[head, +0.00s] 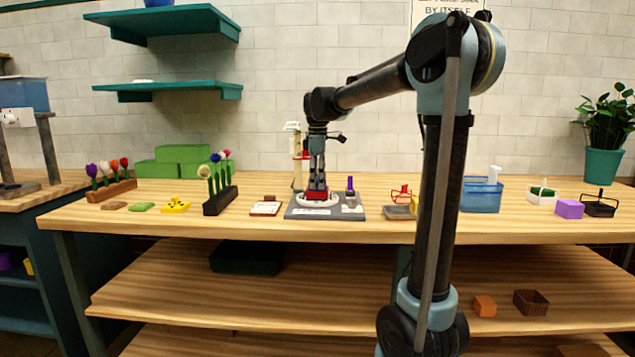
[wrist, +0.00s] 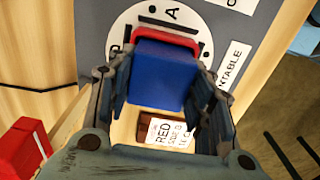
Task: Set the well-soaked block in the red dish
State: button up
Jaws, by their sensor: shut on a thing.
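My gripper (head: 317,186) is shut on a blue block (wrist: 158,72), which shows clearly between the fingers in the wrist view. The red dish (wrist: 192,42) lies right beyond and under the block, and the block hides most of it. The dish also shows in the head view (head: 317,197), directly below my fingertips, on a white round turntable (wrist: 133,22) set in a grey board. I cannot tell whether the block touches the dish floor. In the head view the fingers mostly hide the block.
A card on a brown stand (head: 265,207) is left of the board. A purple-topped bottle (head: 350,187) stands close on the right. A white and red post (head: 298,155) is just behind left. Flower racks (head: 217,199), a blue bin (head: 481,197) and a purple block (head: 569,209) are farther off.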

jog(key=o, duration=1.6)
jog(key=shift+o, duration=0.2)
jog(key=shift+r, duration=3.5)
jog(key=shift+s, duration=0.1)
